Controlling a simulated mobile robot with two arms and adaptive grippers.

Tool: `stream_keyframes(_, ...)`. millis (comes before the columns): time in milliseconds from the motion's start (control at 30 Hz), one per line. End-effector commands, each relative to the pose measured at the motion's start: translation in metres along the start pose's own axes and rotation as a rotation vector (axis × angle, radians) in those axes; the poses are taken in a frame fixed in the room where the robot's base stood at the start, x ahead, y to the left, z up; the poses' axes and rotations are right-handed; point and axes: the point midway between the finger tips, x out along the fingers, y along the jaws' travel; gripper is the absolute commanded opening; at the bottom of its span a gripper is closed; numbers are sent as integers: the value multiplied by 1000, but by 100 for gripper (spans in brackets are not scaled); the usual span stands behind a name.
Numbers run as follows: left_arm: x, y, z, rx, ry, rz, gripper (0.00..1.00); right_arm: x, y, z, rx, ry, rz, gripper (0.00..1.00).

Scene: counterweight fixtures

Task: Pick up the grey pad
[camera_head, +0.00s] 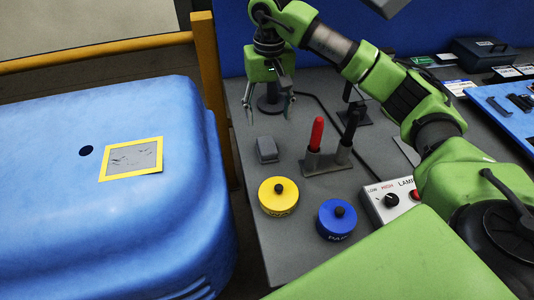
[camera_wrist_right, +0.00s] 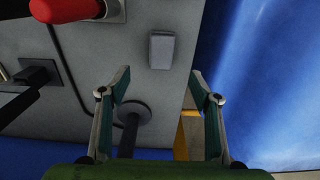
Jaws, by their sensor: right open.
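The grey pad (camera_head: 267,149) is a small dark grey block lying on the grey table near its left edge. It also shows in the right wrist view (camera_wrist_right: 162,50), ahead of the fingers and between their lines. My right gripper (camera_head: 268,112) is open and points down, with nothing between its fingers. It hangs above the table, a little beyond the pad in the head view, and is apart from it. In the right wrist view the open fingers (camera_wrist_right: 160,78) frame bare table and the table edge. My left gripper is not in view.
A holder (camera_head: 326,163) with a red upright handle stands right of the pad. Yellow (camera_head: 278,196) and blue (camera_head: 337,220) knobbed weights and a lamp box (camera_head: 390,203) are nearer. A blue body (camera_head: 60,220) and a yellow post (camera_head: 210,85) stand left of the table edge.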

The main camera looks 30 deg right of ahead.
Motion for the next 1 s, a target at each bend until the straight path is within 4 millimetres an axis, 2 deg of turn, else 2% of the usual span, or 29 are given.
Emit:
stream_keyframes(300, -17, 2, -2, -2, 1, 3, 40, 58, 0, 2, 0, -6, 1, 58)
stream_keyframes(533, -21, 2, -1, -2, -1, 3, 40, 77, 0, 1, -1, -3, 1, 58)
stream_keyframes(767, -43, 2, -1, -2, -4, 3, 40, 106, -5, 0, -1, -8, 1, 58)
stream_keyframes(900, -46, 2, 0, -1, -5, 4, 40, 123, -4, -1, 0, -4, 0, 58)
stream_keyframes(1000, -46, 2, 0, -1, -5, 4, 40, 128, -4, -2, -1, -1, 0, 58)
